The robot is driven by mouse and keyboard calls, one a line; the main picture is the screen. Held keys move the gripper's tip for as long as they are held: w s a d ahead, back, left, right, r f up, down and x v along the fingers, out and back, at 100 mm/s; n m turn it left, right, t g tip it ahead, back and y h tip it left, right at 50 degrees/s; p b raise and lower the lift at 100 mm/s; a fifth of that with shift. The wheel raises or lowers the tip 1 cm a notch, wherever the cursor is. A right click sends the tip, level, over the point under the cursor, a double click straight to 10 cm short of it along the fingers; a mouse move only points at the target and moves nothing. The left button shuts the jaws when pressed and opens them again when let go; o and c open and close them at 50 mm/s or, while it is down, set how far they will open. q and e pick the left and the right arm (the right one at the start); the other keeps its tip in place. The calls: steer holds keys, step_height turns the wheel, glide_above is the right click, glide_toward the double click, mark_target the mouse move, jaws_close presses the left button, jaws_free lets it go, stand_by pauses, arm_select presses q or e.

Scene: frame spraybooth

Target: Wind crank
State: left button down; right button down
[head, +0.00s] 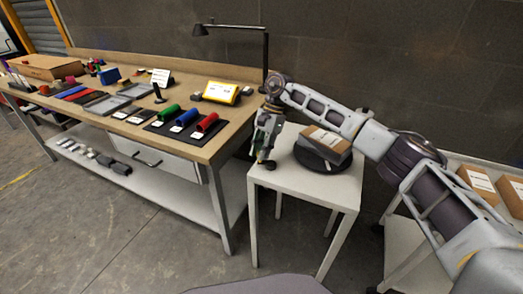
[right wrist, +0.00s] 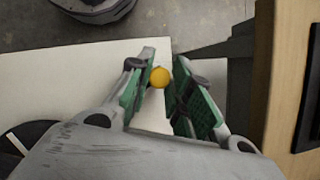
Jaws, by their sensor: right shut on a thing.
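My right gripper (head: 265,158) points down at the left edge of the small white table (head: 314,194). In the right wrist view the green-padded fingers (right wrist: 160,90) are shut on a round orange knob (right wrist: 160,77), which sits between their tips. Any crank arm under the knob is hidden. A black round turntable (head: 323,159) stands on the white table, right of the gripper, with a brown and grey box (head: 326,143) on it. Its dark rim also shows at the lower left of the right wrist view (right wrist: 12,158). My left gripper is not in view.
A long wooden workbench (head: 211,148) stands left, close to the gripper. It holds red, blue and green rolls, trays and a yellow-framed display (head: 220,93). A black lamp (head: 266,50) rises behind. More boxes (head: 480,183) sit on a table at right.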

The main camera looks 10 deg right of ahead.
steer(key=shift+s+n, duration=0.25)
steer(key=shift+n, duration=0.45)
steer(key=shift+s+a+n+g+h, duration=0.1)
steer(key=shift+n+g+h, duration=0.2)
steer(key=shift+s+n, duration=0.1)
steer(key=shift+n, duration=0.3)
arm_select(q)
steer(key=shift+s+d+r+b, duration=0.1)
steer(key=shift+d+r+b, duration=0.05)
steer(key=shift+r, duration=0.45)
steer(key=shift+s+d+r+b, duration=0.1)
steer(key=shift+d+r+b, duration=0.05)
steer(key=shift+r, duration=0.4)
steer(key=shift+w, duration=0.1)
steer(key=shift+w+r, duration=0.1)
arm_select(e)
steer(key=c, duration=1.3)
jaws_free()
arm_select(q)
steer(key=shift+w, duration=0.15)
arm_select(e)
steer(key=shift+r, duration=0.15)
